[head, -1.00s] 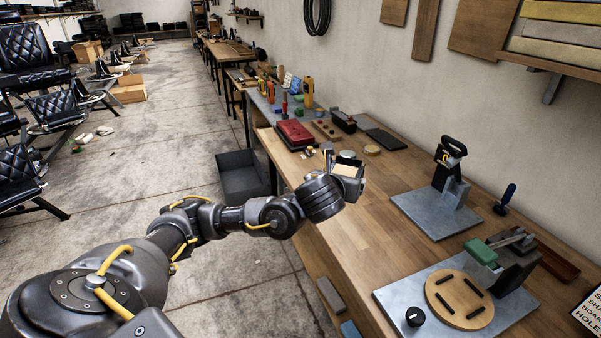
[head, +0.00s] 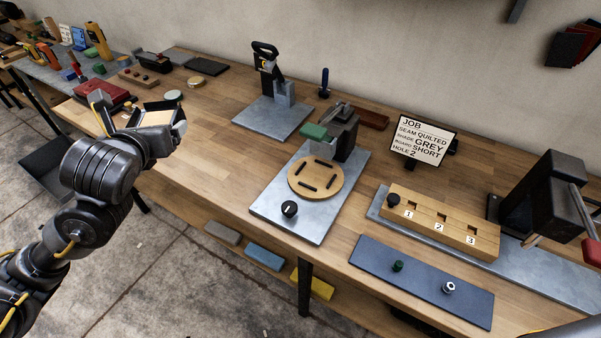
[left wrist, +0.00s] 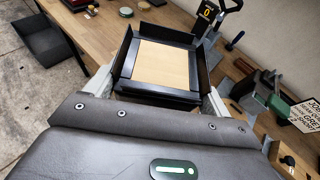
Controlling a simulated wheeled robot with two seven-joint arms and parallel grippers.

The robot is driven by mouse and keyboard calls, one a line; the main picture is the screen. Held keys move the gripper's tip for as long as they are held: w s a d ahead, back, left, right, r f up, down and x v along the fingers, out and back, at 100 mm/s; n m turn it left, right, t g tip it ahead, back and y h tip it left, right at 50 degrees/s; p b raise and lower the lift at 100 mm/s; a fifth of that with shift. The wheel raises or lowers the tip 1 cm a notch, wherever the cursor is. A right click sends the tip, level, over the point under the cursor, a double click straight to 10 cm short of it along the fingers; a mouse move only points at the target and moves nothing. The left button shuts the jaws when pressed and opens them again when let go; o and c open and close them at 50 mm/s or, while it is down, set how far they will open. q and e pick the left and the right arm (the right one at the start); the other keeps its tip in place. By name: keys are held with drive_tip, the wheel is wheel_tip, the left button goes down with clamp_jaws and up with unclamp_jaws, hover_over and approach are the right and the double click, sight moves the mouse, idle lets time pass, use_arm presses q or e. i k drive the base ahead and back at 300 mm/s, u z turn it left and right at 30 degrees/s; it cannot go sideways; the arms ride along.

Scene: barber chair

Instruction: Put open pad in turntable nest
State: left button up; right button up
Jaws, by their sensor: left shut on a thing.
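The open pad (left wrist: 165,66) is a square with a pale wooden board inside and black flaps standing up around it. In the left wrist view it sits between the two fingers of my left gripper (left wrist: 157,97), which is shut on it. In the head view my left gripper (head: 152,130) holds the pad (head: 160,117) above the bench's left part, left of the turntable. The turntable nest (head: 316,178) is a round wooden disc with several black bars, empty, on a grey metal plate (head: 270,207). My right gripper is not in view.
A green-handled clamp (head: 335,135) stands behind the disc and a black knob (head: 290,208) in front. A press (head: 272,88) is at the back. A job sign (head: 422,142), numbered block (head: 440,222) and blue mat (head: 420,280) lie right. Bare bench lies left of the plate.

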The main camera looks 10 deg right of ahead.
sight(317, 175)
drive_tip(key=k, duration=0.8)
drive_tip(key=z, duration=1.3)
